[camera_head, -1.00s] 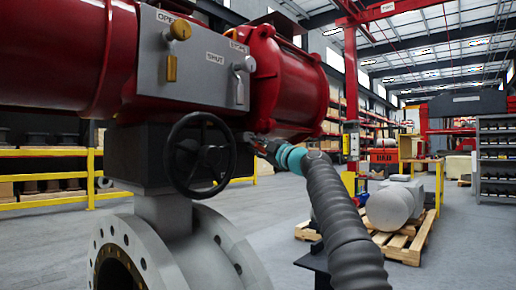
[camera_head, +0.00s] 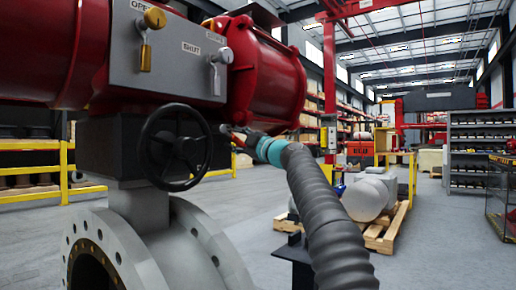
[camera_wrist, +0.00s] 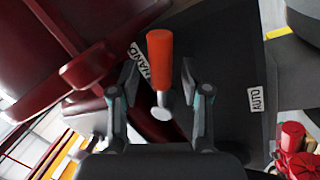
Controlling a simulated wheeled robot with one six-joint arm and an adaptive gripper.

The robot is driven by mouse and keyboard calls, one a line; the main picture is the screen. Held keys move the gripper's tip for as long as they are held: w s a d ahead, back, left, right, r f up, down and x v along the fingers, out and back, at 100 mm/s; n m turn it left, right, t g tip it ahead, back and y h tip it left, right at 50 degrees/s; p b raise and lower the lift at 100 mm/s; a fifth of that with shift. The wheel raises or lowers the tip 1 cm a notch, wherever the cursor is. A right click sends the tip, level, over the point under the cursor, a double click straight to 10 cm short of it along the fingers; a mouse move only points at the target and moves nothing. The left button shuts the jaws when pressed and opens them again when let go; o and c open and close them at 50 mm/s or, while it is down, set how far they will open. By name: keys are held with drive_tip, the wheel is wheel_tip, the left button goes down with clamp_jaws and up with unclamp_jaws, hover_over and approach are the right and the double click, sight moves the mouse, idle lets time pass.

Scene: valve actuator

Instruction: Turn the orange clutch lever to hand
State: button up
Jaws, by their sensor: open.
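The orange clutch lever (camera_wrist: 160,58) shows in the wrist view as an orange grip on a pale metal stem with a round pivot end. It stands between the two fingers of my gripper (camera_wrist: 159,74), which is open, with a visible gap on each side. A HAND label (camera_wrist: 140,63) lies just left of the lever, partly covered by it. An AUTO label (camera_wrist: 256,99) lies well to the right on the same dark housing. In the head view my gripper (camera_head: 236,133) is at the housing's right side, beside the handwheel; the lever cannot be made out there.
A black handwheel (camera_head: 175,148) stands left of my gripper. A pale flanged valve body (camera_head: 150,245) is below. The floor to the right is open before a pallet (camera_head: 385,230).

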drive_tip(key=v, duration=1.1)
drive_tip(key=shift+a, duration=0.15)
idle(0.3)
wheel_tip(320, 180, down, 13)
drive_tip(key=m+g+h, duration=0.2)
drive_tip(key=m+h, duration=0.1)
drive_tip(key=m, duration=0.7)
drive_tip(key=s+d+f+m+g+h+p, duration=0.1)
drive_tip(key=s+f+m+g+h, duration=0.1)
drive_tip(key=s+f+m, duration=0.3)
drive_tip(key=s+d+f+m+g+h, duration=0.1)
drive_tip(key=s+d+f+h, duration=0.15)
drive_tip(key=f, duration=0.45)
drive_tip(key=s+d+f+m+g+h+p, duration=0.1)
drive_tip(key=s+d+f+m+h, duration=0.2)
drive_tip(key=s, duration=0.4)
drive_tip(key=s+d+f+m+g+h+p, duration=0.1)
drive_tip(key=s+d+f, duration=0.1)
drive_tip(key=s+f, duration=0.3)
drive_tip(key=s+d+f+m+g+h+p, duration=0.1)
drive_tip(key=s+d+f+m+g, duration=0.15)
drive_tip(key=s, duration=0.55)
drive_tip(key=s+d+t+h+p, duration=0.1)
drive_tip(key=s+d, duration=0.2)
drive_tip(key=s, duration=0.5)
drive_tip(key=s+d+t+h+p, duration=0.1)
drive_tip(key=s+d+h+p, duration=0.1)
drive_tip(key=s+d, duration=0.2)
drive_tip(key=shift+s+f, duration=0.45)
drive_tip(key=shift+s, duration=1.4)
